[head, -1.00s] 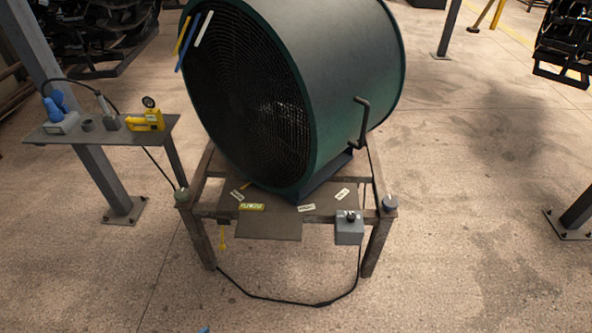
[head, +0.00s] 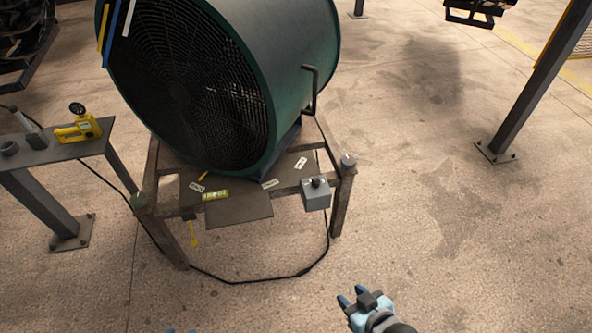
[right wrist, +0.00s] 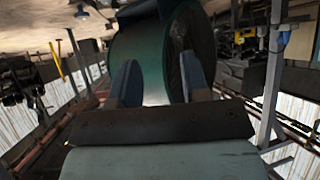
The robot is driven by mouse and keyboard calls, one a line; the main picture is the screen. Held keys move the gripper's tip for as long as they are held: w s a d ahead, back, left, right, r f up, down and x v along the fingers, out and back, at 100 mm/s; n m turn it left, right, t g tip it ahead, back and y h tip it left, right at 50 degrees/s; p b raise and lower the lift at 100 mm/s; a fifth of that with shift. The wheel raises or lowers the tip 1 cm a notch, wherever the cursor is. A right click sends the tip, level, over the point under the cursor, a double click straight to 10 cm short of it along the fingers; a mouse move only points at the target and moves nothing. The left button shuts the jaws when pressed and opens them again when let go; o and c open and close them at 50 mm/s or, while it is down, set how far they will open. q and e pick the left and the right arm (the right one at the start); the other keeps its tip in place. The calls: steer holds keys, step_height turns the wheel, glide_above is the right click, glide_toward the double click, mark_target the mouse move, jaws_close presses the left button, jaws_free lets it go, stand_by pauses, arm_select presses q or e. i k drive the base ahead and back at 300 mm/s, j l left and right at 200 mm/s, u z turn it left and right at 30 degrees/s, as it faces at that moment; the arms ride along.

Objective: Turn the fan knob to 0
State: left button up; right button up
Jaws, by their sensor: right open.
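The fan knob (head: 316,182) is a small black knob on top of a grey control box (head: 315,198) at the front right corner of the fan's stand. Its setting is too small to read. The large green drum fan (head: 255,70) stands above and behind it. My right gripper (head: 351,297) is open and empty, low in the head view, below and right of the box and well apart from it. In the right wrist view its two blue fingers (right wrist: 158,78) are spread, with the fan beyond them. Only small blue tips of my left gripper (head: 180,330) show at the bottom edge.
The wooden stand (head: 340,205) has a front panel (head: 238,209) and several labels. A black cable (head: 255,281) lies on the floor below. A side table (head: 60,150) with a yellow tool (head: 78,129) is at left. A post (head: 535,85) stands at right.

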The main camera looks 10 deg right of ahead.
mark_target(316, 183)
steer(key=i+l, duration=0.2)
steer(key=i, duration=0.3)
steer(key=i+l, duration=0.25)
steer(key=i, duration=0.2)
steer(key=z, duration=0.05)
